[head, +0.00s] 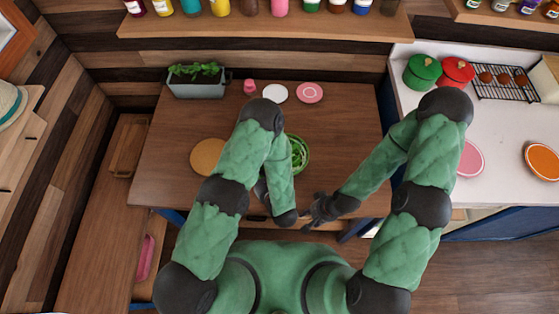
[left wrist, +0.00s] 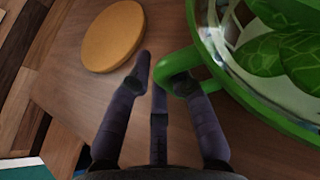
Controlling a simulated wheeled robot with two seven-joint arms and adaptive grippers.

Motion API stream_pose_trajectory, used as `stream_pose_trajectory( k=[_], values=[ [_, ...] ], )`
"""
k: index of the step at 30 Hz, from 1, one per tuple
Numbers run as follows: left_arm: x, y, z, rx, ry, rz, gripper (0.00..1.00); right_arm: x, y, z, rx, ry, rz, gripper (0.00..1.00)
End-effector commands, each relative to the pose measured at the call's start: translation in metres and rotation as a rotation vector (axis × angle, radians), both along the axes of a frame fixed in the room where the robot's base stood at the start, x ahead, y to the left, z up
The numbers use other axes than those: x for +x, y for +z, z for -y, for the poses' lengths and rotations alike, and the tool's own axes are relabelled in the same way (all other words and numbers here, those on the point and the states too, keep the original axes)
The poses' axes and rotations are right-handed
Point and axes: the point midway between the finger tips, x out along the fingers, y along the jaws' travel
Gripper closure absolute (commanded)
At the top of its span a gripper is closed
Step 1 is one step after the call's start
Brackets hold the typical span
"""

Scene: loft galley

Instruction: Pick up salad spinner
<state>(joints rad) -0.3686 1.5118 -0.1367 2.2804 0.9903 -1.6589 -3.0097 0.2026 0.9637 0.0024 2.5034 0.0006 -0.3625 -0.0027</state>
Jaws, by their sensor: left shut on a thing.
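The salad spinner (head: 300,154) is a round green-rimmed bowl with green leaves inside, on the wooden table and partly hidden by my left arm in the head view. In the left wrist view its clear wall, green rim and green loop handle (left wrist: 177,62) fill the upper right. My left gripper (left wrist: 161,78) is shut on this handle, with fingers on both sides of it. In the head view the left gripper is mostly hidden behind its own arm. My right gripper (head: 312,211) is empty, its fingers apart, near the table's front edge, right of and nearer than the spinner.
A round tan board (head: 207,156) lies left of the spinner. A planter (head: 197,84), a pink cup (head: 249,87), a white plate (head: 275,93) and a pink plate (head: 309,92) stand at the back. The table's right part is clear. A white counter (head: 485,120) stands right.

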Motion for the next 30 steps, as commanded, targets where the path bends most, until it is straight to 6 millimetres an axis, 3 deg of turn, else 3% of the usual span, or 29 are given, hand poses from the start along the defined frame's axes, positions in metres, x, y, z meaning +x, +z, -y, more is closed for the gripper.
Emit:
stream_pose_trajectory(
  k=[8, 13, 30],
  values=[
    [0.001, 0.008, 0.0, -0.001, 0.0, 0.004, 1.0, 0.0, 0.004, 0.0, 0.0, 0.0, 0.0, 0.6],
    [0.002, 0.026, 0.001, -0.002, 0.0, 0.006, 1.0, 0.0, 0.015, 0.0, 0.0, 0.0, 0.0, 0.6],
    [0.001, 0.091, 0.0, -0.001, 0.001, 0.003, 1.0, 0.0, 0.082, 0.0, 0.0, 0.0, 0.0, 0.6]
  ],
)
